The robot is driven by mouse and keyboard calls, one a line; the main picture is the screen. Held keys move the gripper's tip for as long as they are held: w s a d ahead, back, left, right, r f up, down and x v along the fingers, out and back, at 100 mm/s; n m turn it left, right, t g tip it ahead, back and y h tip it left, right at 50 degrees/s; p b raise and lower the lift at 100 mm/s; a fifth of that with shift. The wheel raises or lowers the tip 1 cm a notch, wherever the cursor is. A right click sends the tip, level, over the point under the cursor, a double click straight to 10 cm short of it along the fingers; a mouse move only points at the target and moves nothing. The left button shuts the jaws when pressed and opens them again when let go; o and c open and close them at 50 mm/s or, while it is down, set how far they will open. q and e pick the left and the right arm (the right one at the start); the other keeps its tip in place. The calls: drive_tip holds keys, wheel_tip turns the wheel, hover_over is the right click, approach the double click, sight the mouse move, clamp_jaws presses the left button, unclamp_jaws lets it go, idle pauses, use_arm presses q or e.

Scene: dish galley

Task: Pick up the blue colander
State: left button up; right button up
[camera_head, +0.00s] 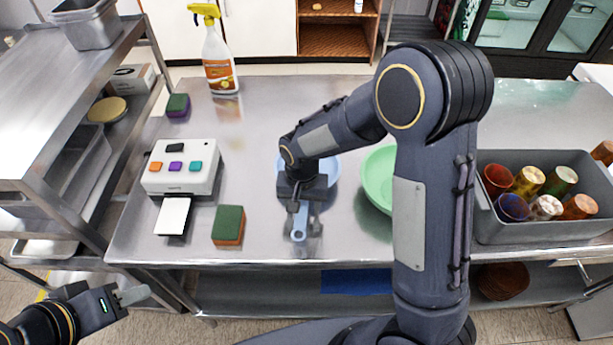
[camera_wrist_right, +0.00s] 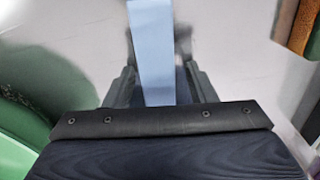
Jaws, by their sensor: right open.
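The blue colander (camera_head: 331,168) rests on the steel table, its bowl mostly hidden behind my right arm and gripper. Its light blue handle (camera_head: 299,226) points toward the table's front edge. My right gripper (camera_head: 301,207) is over the handle. In the right wrist view, the blue handle (camera_wrist_right: 152,45) runs between the two spread fingers, with a gap visible beside it. My left gripper (camera_head: 132,295) is at the lower left, in front of the table and away from the colander; its finger gap cannot be made out.
A green bowl (camera_head: 378,178) stands just right of the colander, partly behind my arm. A grey bin (camera_head: 540,231) with several cups is at the right. A sponge (camera_head: 228,226), a label printer (camera_head: 181,168) and a spray bottle (camera_head: 218,62) stand to the left.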

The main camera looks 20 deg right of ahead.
drive_tip(key=c, duration=1.1)
